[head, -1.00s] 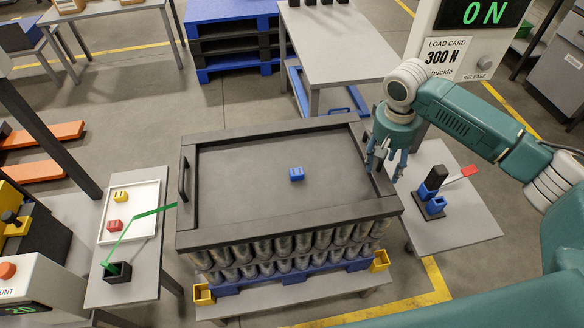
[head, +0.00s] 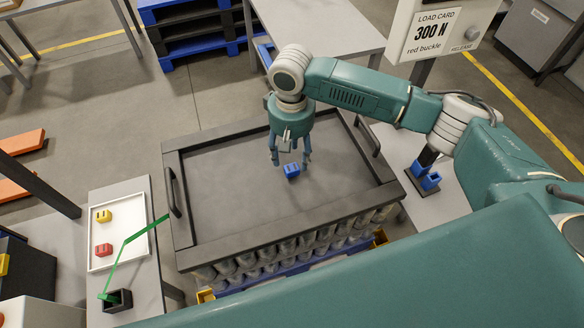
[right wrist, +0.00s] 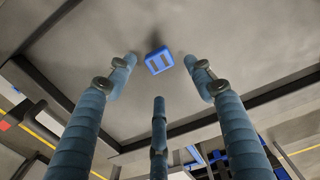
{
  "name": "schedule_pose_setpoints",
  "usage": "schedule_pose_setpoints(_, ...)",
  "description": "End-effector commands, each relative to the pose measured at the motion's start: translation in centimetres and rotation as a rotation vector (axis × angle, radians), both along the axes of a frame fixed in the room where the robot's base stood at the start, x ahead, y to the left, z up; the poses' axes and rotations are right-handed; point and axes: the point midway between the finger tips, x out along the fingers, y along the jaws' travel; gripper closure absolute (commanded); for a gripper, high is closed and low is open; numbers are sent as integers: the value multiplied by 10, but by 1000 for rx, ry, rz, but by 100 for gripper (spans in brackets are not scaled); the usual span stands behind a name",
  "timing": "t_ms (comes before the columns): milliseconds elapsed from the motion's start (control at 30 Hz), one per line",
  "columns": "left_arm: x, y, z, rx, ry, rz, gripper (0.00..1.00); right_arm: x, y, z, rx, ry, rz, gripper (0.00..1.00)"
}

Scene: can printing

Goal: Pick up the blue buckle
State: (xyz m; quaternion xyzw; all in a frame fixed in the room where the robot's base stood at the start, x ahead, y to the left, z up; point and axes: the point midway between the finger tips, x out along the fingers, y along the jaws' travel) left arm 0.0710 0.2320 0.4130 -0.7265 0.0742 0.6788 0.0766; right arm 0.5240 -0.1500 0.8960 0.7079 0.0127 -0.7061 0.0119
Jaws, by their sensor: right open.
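The blue buckle (head: 291,170) is a small blue block with slots, lying on the dark top plate (head: 230,208) of the framed stack of cans. My right gripper (head: 290,161) is open just above and behind the buckle, pointing down. In the right wrist view the buckle (right wrist: 158,61) lies just beyond the open fingertips (right wrist: 160,75), near the middle, with nothing between the fingers. I cannot tell any contact. My left gripper is not in view.
A raised dark frame with side handles (head: 172,192) rims the plate. The plate is otherwise clear.

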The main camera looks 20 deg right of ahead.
Motion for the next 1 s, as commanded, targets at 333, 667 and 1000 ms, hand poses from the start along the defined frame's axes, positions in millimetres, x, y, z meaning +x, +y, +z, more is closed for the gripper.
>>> schedule_pose_setpoints(333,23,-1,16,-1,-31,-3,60,-4,-1,-45,-2,3,-2,47)
schedule_pose_setpoints(667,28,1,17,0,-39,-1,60,-3,-1,-52,0,0,0,49)
schedule_pose_setpoints(1000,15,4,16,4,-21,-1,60,-3,-1,-52,0,0,0,94)
